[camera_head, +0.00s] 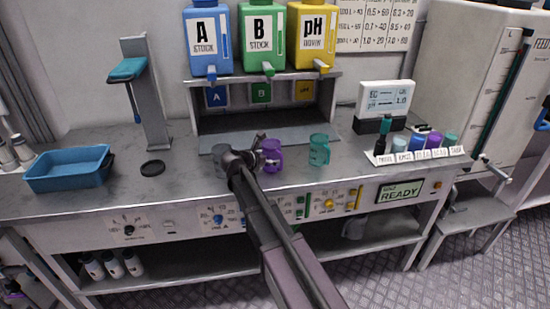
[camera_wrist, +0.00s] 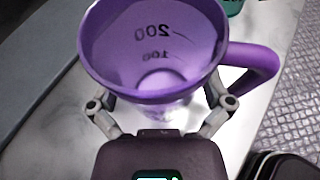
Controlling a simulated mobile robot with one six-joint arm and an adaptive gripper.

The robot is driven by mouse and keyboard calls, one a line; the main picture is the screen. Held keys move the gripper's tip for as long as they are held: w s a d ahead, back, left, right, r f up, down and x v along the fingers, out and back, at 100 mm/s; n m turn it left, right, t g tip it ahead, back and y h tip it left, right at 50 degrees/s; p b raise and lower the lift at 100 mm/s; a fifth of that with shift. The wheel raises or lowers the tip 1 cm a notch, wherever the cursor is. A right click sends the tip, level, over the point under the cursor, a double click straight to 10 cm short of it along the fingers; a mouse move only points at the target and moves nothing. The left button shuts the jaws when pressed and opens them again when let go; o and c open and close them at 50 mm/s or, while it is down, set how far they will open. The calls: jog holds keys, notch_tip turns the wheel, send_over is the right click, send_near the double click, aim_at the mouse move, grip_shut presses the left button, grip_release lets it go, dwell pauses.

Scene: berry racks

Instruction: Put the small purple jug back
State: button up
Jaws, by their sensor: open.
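The small purple jug (camera_head: 271,156) stands upright on the grey bench between a grey jug and a teal jug. In the wrist view the purple jug (camera_wrist: 158,62) is empty, with 200 and 100 marks inside and its handle to the right. My gripper (camera_head: 258,146) is at the purple jug in the head view. In the wrist view my gripper (camera_wrist: 157,101) is open, one finger on each side of the jug's lower body. Whether the fingers touch it I cannot tell. The fingertips are partly hidden by the jug.
The grey jug (camera_head: 219,154) is just left, and the teal jug (camera_head: 319,150) is to the right. Behind stands a shelf (camera_head: 262,135) under blue, green and yellow dispensers. A blue tray (camera_head: 68,170) is at the left. A rack of vials (camera_head: 418,155) is at the right.

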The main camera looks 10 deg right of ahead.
jog(key=p+v, duration=0.4)
jog(key=v, duration=0.8)
dwell(0.4)
jog(key=shift+s+d+f, duration=0.1)
jog(key=shift+s+d, duration=0.05)
jog(key=shift+d, duration=0.05)
jog(key=s+d+f+m+g+y, duration=0.5)
jog(key=s+d+f+m, duration=0.35)
jog(key=s+m, duration=0.35)
jog(key=s+d+f+m+g+y, duration=0.1)
jog(key=s+f+m+g+y, duration=0.1)
jog(key=s+m+y, duration=0.4)
jog(key=s+m+g, duration=0.1)
jog(key=s+m, duration=0.3)
jog(key=m, duration=0.3)
jog(key=shift+s+d+f, duration=0.2)
jog(key=shift+d+f, duration=0.15)
jog(key=shift+d, duration=0.05)
